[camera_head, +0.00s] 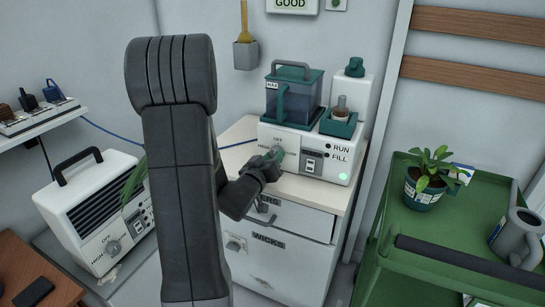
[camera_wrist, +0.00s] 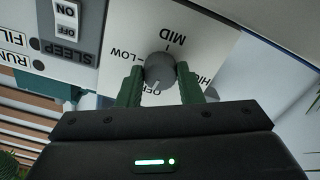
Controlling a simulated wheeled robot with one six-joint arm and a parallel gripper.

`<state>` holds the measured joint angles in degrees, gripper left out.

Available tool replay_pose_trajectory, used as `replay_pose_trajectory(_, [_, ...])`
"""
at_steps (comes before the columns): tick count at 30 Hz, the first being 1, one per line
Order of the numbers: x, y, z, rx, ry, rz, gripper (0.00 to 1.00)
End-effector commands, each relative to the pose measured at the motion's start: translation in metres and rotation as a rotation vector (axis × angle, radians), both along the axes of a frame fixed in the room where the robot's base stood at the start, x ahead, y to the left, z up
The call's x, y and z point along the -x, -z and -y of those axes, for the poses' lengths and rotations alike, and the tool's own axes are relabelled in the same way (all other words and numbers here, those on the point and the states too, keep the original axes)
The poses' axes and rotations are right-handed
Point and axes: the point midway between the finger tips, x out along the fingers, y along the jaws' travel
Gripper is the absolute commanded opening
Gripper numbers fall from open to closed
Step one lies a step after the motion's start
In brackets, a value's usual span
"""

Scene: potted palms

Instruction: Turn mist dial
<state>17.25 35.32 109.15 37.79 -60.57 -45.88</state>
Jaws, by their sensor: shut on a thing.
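The mist dial (camera_wrist: 160,67) is a round grey knob on the white front panel of the humidifier (camera_head: 310,145). In the wrist view, which is upside down, OFF, LOW, MID and HIGH are printed around it. Its pale pointer mark lies toward the OFF label. My gripper (camera_wrist: 159,76) is shut on the dial, with one green finger on each side.
The humidifier has a teal water tank (camera_head: 294,95) and stands on a white cabinet (camera_head: 282,255). A sleep switch (camera_wrist: 66,14) sits beside the dial. A white heater (camera_head: 92,210) stands at left. A green cart (camera_head: 480,215) with a potted plant (camera_head: 426,185) and watering can (camera_head: 516,238) stands at right.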

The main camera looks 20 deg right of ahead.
Motion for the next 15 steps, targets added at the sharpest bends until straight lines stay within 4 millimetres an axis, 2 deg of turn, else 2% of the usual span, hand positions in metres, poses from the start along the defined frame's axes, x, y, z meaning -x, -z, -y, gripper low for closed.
replay_pose_trajectory(15, [0.0002,-0.0002,0.0,0.115,0.0,-0.135,0.1])
